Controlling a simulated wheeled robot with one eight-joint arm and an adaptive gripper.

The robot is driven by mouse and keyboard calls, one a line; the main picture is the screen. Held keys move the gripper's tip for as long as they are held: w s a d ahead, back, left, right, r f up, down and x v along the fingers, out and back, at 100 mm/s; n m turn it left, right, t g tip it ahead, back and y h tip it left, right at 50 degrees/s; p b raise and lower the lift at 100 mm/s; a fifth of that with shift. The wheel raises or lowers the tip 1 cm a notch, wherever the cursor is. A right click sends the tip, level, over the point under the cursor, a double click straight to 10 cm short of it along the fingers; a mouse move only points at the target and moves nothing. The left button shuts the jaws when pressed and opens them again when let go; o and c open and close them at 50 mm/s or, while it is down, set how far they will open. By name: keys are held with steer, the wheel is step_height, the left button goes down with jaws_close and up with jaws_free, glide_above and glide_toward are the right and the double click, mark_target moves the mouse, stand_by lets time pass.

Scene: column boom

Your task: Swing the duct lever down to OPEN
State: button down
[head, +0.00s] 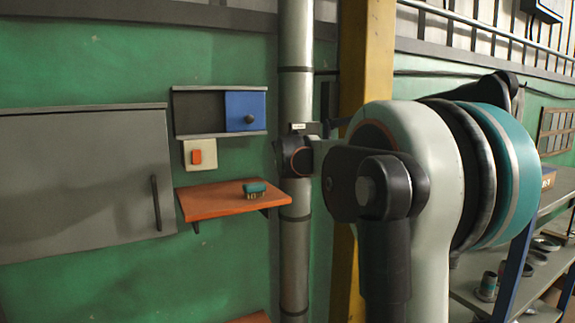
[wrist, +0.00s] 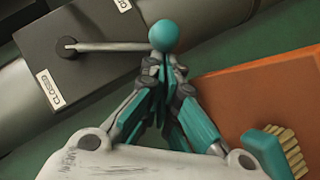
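The duct lever shows in the wrist view as a thin grey rod (wrist: 112,47) with a teal ball knob (wrist: 165,36) at its right end. Its pivot is on a dark box (wrist: 95,28) on the grey duct (wrist: 18,98). In the head view the duct (head: 295,60) stands upright; my arm hides most of the lever area.
An orange shelf (head: 222,201) with a teal brush (head: 254,189) is just left of the duct; the brush is close to my gripper in the wrist view. A grey cabinet (head: 80,180), a blue sliding panel (head: 245,111) and a yellow column (head: 367,60) stand around.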

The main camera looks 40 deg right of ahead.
steer(key=shift+s+d+f+b, duration=0.15)
steer(key=shift+d+f+b, duration=0.15)
steer(key=shift+d+f, duration=0.3)
steer(key=shift+a+r, duration=0.1)
stand_by(0.3)
